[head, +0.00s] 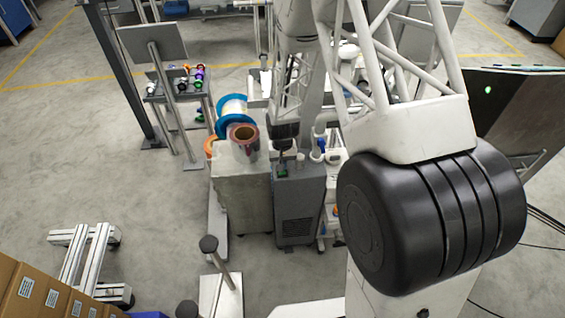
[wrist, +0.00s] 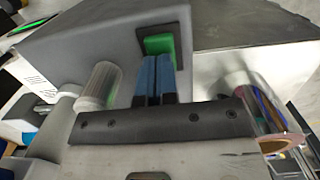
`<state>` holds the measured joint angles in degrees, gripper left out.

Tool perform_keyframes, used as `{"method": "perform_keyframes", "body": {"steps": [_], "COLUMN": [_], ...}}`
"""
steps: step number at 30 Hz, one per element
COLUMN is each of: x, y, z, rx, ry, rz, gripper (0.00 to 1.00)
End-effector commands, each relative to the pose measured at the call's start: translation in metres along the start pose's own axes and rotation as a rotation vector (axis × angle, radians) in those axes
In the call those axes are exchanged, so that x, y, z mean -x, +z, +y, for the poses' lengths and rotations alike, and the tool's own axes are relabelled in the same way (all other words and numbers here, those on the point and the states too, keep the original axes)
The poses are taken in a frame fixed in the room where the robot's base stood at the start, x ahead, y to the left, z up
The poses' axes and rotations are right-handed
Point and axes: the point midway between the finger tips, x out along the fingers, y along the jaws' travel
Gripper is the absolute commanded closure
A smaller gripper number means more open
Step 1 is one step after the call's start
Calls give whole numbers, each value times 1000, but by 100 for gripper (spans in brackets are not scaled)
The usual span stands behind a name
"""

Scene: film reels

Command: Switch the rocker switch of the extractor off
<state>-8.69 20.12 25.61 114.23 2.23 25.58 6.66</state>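The extractor (head: 298,208) is a dark grey box with a vented front, in the middle of the head view. In the wrist view its grey top (wrist: 100,35) fills the upper left. The rocker switch (wrist: 160,44) is a green block in a dark frame on that surface; in the head view a small green spot (head: 283,173) shows there. My gripper (wrist: 157,60) has two blue fingers side by side, closed together and empty. The fingertips overlap the lower part of the switch in the wrist view. I cannot tell whether they touch it. The gripper also shows above the extractor in the head view (head: 284,151).
A pale cylinder (wrist: 101,85) stands close left of the fingers. Open floor (head: 150,215) lies to the left.

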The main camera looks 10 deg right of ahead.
Motion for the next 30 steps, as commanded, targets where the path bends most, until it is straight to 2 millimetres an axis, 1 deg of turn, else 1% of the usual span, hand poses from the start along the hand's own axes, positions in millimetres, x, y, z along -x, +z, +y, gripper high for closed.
{"method": "perform_keyframes", "body": {"steps": [1,11,16,20,23,30], "x": [-12,-12,-7,4,16,50], "y": [15,16,15,12,10,5], "z": [2,2,2,2,1,0], "rx": [0,1,1,1,1,0], "ry": [5,5,5,4,3,1], "rz": [-32,-33,-32,-26,-19,-9], "gripper": [100,100,100,100,100,100]}}
